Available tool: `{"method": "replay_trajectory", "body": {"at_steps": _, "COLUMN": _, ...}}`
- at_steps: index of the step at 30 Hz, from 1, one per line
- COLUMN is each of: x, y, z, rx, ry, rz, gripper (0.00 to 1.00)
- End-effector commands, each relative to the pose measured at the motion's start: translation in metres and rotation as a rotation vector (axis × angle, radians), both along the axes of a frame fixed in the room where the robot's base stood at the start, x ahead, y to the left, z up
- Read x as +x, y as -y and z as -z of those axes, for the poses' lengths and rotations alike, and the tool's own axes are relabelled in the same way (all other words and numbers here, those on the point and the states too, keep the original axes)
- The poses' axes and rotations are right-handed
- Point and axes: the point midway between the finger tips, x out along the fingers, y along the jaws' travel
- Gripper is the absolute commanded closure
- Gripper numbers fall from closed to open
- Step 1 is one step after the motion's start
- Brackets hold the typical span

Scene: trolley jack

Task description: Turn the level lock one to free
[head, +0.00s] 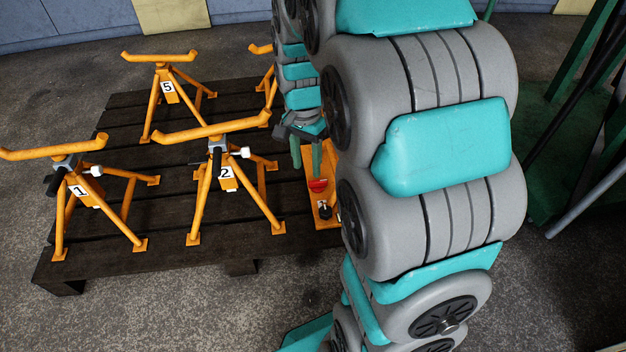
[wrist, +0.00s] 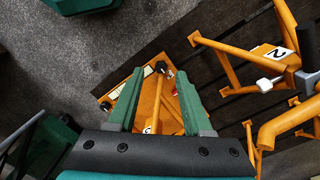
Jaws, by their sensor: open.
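An orange unit (head: 325,190) with a red part (head: 318,185) and a black knob (head: 325,208) lies at the pallet's right side, partly hidden by my arm. In the wrist view the orange unit (wrist: 150,102) shows between and beyond my fingers, with a black knob (wrist: 162,68) near the fingertips and pale labels. I cannot tell which part is level lock one. My gripper (head: 306,168) is open and empty above the orange unit, pointing down. In the wrist view its two green fingers (wrist: 160,76) are spread apart; contact with the unit cannot be told.
Orange stands numbered 1 (head: 78,190), 2 (head: 226,173) and 5 (head: 168,87) stand on the dark wooden pallet (head: 110,245). Stand 2 is close to my gripper's left. Another stand is partly hidden behind my arm. Green equipment stands at the right. Front floor is clear.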

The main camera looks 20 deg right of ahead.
Motion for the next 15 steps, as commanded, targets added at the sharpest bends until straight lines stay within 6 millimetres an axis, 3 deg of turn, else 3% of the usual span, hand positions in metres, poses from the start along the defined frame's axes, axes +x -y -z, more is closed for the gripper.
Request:
{"method": "replay_trajectory", "body": {"at_steps": 1, "x": 0.018, "y": 0.009, "z": 0.023, "rx": -0.004, "ry": 0.001, "rz": 0.069, "gripper": 0.5}}
{"method": "replay_trajectory", "body": {"at_steps": 9, "x": 0.098, "y": 0.055, "z": 0.109, "rx": -0.027, "ry": 0.03, "rz": 0.45, "gripper": 0.5}}
{"method": "replay_trajectory", "body": {"at_steps": 15, "x": 0.141, "y": 0.085, "z": 0.168, "rx": -0.033, "ry": 0.052, "rz": 0.687, "gripper": 0.5}}
